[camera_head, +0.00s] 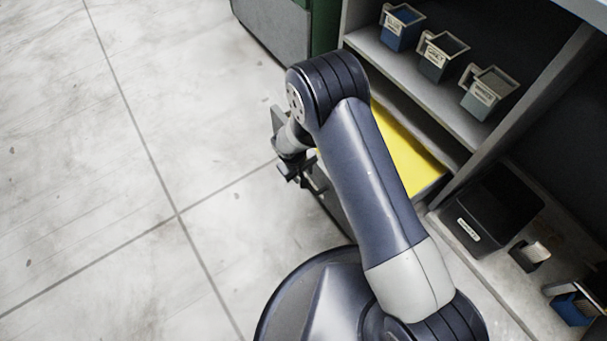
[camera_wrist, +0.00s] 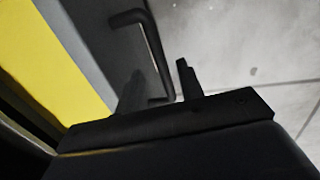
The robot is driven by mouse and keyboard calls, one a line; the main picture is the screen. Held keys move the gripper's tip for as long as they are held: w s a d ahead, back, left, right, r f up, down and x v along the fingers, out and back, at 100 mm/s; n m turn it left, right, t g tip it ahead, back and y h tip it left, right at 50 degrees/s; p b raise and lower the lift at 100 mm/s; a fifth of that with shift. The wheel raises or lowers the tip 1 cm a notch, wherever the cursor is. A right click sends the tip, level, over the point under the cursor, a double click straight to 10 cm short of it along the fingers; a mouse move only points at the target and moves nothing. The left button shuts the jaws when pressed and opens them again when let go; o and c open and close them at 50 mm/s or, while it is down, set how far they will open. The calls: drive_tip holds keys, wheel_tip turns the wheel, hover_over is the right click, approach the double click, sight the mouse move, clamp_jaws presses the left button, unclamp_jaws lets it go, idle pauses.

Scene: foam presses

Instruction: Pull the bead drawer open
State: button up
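The bead drawer (camera_head: 441,184) sits low in the grey cabinet and stands partly out, with bright yellow (camera_head: 405,150) showing inside it. My arm covers part of the drawer. In the wrist view, the drawer's grey front (camera_wrist: 105,40) carries a dark bar handle (camera_wrist: 155,52). My gripper (camera_head: 300,172) is at the drawer front. In the wrist view, my gripper's fingers (camera_wrist: 160,82) stand apart, with the handle bar between them. A gap shows between the left finger and the bar. Whether the right finger touches it is unclear.
Above the drawer, a shelf holds several small labelled bins, among them a blue one (camera_head: 400,27). Right of the drawer stand a black bin (camera_head: 490,208) and smaller containers. A green and grey cabinet (camera_head: 272,25) stands behind. The tiled floor (camera_head: 120,170) to the left is clear.

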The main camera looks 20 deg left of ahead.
wheel_tip(320, 180, up, 7)
drive_tip(key=s+p, duration=0.1)
drive_tip(key=p, duration=0.1)
drive_tip(key=shift+a+r, duration=0.2)
drive_tip(key=shift+a, duration=0.25)
drive_tip(key=shift+s, duration=0.1)
drive_tip(key=f+b, duration=0.1)
drive_tip(key=f, duration=0.2)
drive_tip(key=w+d+f+b, duration=0.1)
drive_tip(key=f+b, duration=0.1)
drive_tip(key=f, duration=0.2)
drive_tip(key=f+b, duration=0.1)
drive_tip(key=f, duration=0.3)
drive_tip(key=shift+w+d, duration=0.15)
drive_tip(key=shift+w, duration=0.2)
drive_tip(key=shift+w+d+r, duration=0.2)
drive_tip(key=shift+w+d, duration=0.2)
drive_tip(key=shift+w, duration=0.1)
